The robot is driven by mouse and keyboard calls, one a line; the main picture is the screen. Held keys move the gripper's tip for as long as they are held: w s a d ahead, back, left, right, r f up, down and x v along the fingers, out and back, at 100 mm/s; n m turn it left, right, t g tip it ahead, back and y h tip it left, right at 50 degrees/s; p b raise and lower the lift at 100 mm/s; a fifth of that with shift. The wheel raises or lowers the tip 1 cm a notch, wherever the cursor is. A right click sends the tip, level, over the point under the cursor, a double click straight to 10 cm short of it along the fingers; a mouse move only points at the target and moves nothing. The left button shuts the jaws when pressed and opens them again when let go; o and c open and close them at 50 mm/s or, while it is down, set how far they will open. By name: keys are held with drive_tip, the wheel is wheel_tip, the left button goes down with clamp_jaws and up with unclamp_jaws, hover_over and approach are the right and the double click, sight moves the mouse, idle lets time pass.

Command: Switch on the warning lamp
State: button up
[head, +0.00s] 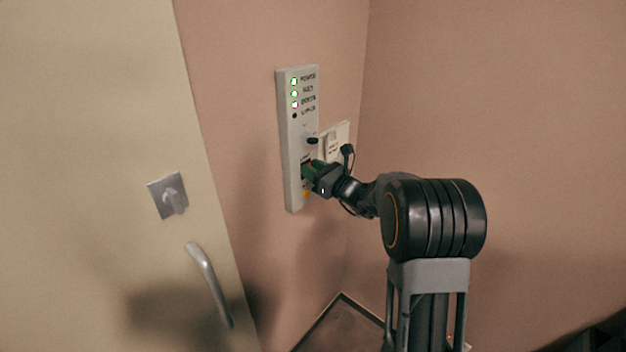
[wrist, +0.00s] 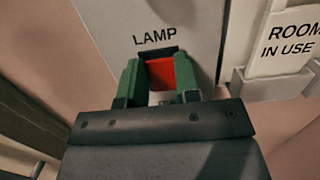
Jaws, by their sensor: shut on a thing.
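The pale control panel (head: 291,150) is fixed to the pink wall, with a column of small lights (head: 294,93) near its top. The upper three glow green and the bottom one is dark. My gripper (head: 308,170) is at the panel's lower part. In the wrist view, its green fingers (wrist: 159,64) stand on both sides of a red switch (wrist: 168,72) under the word LAMP (wrist: 155,37). They are shut on the red switch. The warning lamp itself is not seen.
A dark knob (head: 312,141) sticks out of the panel above my gripper. A holder with a "ROOM IN USE" card (wrist: 285,50) is on the wall to the right.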

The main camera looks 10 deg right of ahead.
drive_tip(key=t+y+b, duration=0.1)
drive_tip(key=b, duration=0.2)
drive_tip(key=shift+f, duration=0.15)
drive_tip(key=o, duration=0.9)
drive_tip(key=b+v, duration=0.2)
drive_tip(key=v, duration=1.1)
drive_tip(key=shift+s+d+f+b, duration=0.15)
drive_tip(key=shift+s+f+b, duration=0.05)
drive_tip(key=shift+s+b, duration=0.2)
